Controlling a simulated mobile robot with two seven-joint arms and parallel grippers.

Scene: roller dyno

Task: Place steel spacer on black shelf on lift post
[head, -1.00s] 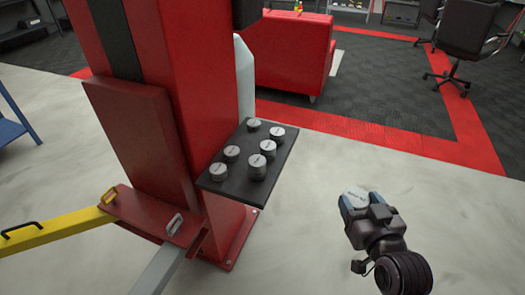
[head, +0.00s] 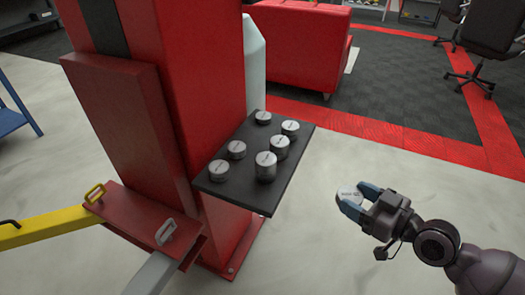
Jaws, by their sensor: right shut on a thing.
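The black shelf (head: 240,197) juts from the side of the red lift post (head: 195,75). Several round steel spacers stand on it, some taller than others, such as one at its front right (head: 265,166) and one at its front left (head: 219,170). My right gripper (head: 351,198) is shut on a steel spacer (head: 347,194), held by its blue-grey fingers. It is to the right of the shelf and apart from it, over the pale floor. My left gripper is not in view.
A red lift carriage with a yellow arm (head: 45,228) and a grey arm (head: 152,274) is at lower left. A red sofa (head: 305,45) and office chairs (head: 485,45) stand behind. Open floor lies right of the shelf.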

